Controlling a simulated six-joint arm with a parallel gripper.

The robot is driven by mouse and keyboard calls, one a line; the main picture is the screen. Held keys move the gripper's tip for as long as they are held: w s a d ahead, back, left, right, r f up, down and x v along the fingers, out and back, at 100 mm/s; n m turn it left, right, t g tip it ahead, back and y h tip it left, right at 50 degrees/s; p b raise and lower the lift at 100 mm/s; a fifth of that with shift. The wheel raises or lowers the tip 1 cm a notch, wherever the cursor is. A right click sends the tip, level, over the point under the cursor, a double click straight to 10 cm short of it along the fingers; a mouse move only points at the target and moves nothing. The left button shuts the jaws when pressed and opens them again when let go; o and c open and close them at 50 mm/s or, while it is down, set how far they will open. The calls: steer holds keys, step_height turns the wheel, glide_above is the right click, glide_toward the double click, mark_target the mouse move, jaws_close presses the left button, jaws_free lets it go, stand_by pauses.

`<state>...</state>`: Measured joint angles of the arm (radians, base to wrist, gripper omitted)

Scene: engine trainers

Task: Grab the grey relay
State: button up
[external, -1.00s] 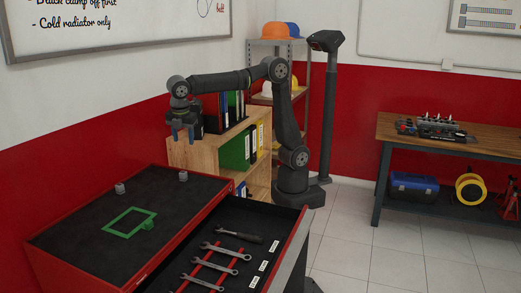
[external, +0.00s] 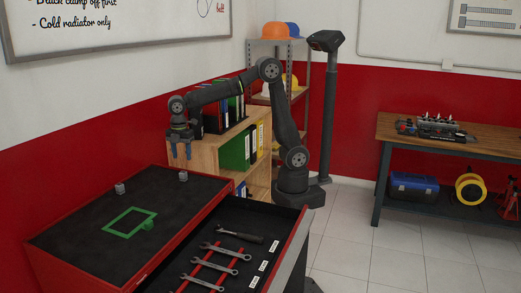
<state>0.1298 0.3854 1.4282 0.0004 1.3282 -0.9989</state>
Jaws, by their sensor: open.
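Two small grey blocks stand on the dark top of the red tool chest (external: 75,224). One grey block (external: 119,188) is left of centre, and the other grey block (external: 183,176) is near the back right edge. They look alike at this size, so I cannot tell which is the grey relay. My gripper (external: 181,156) points down with its blue fingers apart and nothing between them. In the picture it is just above the right grey block, with a gap between them.
A green rectangular frame (external: 109,227) lies on the chest top in front of the blocks. The open drawer (external: 262,220) holds several wrenches and a dark-handled tool (external: 240,236). A wooden shelf with binders (external: 205,151) stands behind my gripper.

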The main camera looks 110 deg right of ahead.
mark_target(184, 173)
steer(key=f, duration=0.9)
steer(key=shift+s+d+f, duration=0.1)
steer(key=shift+d+f, duration=0.1)
steer(key=shift+f, duration=0.1)
steer(key=c, duration=1.1)
